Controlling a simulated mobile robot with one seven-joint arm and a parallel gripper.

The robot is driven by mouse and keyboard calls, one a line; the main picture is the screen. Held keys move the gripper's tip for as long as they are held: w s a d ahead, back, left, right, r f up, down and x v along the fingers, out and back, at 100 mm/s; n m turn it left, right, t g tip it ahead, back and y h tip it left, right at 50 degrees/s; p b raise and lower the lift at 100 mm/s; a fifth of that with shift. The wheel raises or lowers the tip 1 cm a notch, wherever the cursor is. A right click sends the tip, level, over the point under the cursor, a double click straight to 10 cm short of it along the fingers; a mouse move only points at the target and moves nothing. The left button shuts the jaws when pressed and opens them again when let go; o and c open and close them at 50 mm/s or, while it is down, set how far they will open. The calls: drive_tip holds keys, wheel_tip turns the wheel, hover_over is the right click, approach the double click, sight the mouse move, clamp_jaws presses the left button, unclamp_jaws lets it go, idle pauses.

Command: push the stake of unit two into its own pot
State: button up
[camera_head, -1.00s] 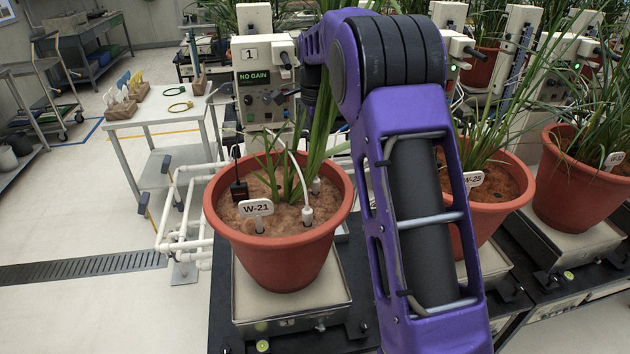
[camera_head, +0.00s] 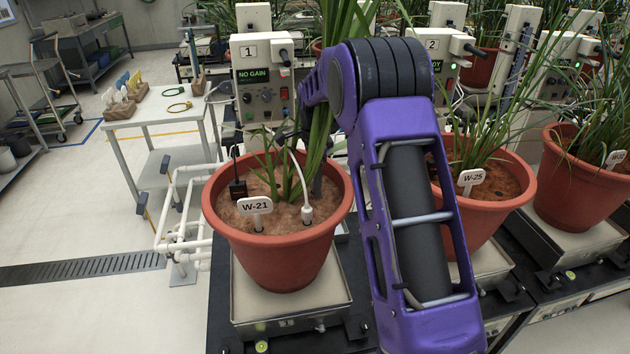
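Unit two, with its "2" plate (camera_head: 432,45), stands right of my arm, which partly hides its display. Its pot (camera_head: 497,213) is terracotta and carries the tag W-25 (camera_head: 471,177); my arm covers its left side. Unit one's pot (camera_head: 278,254) bears the tag W-21 (camera_head: 255,205). A white probe (camera_head: 307,214) with a white cable stands upright in its soil, and a black sensor (camera_head: 238,189) is at the left. I cannot make out unit two's stake.
Unit one's box (camera_head: 264,97) reads NO GAIN. A third pot (camera_head: 577,205) stands at the right. Tall leaves crowd the space above the pots. White pipes (camera_head: 180,215) and a small table (camera_head: 155,107) lie left; the floor there is open.

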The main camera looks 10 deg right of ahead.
clamp_jaws()
drive_tip(key=shift+r+p, duration=2.5)
drive_tip(key=shift+r, duration=0.65)
drive_tip(key=shift+r, duration=0.1)
wheel_tip(320, 180, up, 7)
idle(0.9)
